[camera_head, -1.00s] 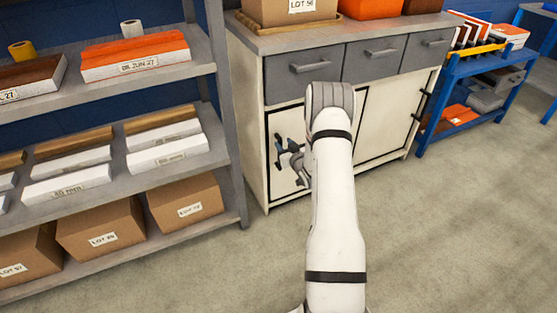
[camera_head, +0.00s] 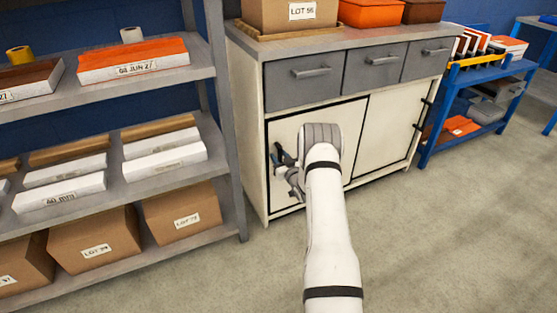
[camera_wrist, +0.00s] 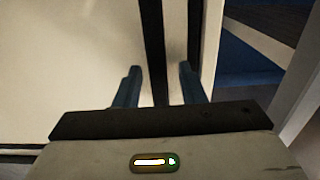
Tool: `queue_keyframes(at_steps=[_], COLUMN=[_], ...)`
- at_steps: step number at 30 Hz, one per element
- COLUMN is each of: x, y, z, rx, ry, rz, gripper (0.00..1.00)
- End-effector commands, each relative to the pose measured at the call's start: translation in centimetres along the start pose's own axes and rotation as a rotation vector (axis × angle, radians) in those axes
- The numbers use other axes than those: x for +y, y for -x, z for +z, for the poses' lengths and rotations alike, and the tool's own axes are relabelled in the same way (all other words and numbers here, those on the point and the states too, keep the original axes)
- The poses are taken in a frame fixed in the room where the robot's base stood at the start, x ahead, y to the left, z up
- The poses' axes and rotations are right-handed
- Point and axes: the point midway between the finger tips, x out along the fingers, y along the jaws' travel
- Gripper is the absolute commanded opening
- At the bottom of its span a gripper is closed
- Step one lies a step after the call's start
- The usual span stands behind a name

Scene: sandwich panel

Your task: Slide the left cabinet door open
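The left cabinet door (camera_head: 335,180) is a cream panel with a black border, low on the cabinet's left. It looks closed in the head view. My gripper (camera_head: 275,152) is at the door's left edge, partly hidden behind my arm. In the wrist view my gripper (camera_wrist: 160,82) is open, with a dark finger on each side. A black vertical bar (camera_wrist: 153,40) runs between the fingers, with cream surface around it. I cannot tell whether the bar is the handle or the door's border, or whether the fingers touch it.
Grey drawers (camera_head: 318,75) are above the doors. A grey shelf rack (camera_head: 226,120) stands close on the left. A blue cart (camera_head: 470,137) is on the right. The floor (camera_head: 440,240) in front is clear.

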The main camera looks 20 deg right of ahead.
Motion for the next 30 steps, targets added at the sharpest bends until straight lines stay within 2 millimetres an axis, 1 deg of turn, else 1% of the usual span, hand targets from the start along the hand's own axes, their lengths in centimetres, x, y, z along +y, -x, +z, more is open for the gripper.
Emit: queue_keyframes(at_steps=[5,6,19,28,29,30], x=[0.0,0.0,0.1,0.1,-1.4,-0.7], y=[0.0,0.0,0.1,0.1,0.0,0.0], z=[0.0,0.0,0.0,0.0,0.0,0.1], rx=[-0.001,-0.001,-0.001,-0.001,-0.002,-0.002], ry=[0.000,0.000,0.000,0.000,-0.002,-0.001], rz=[0.001,0.001,0.001,0.002,-0.004,-0.001], gripper=[0.36,0.35,0.00,0.00,0.00,0.00])
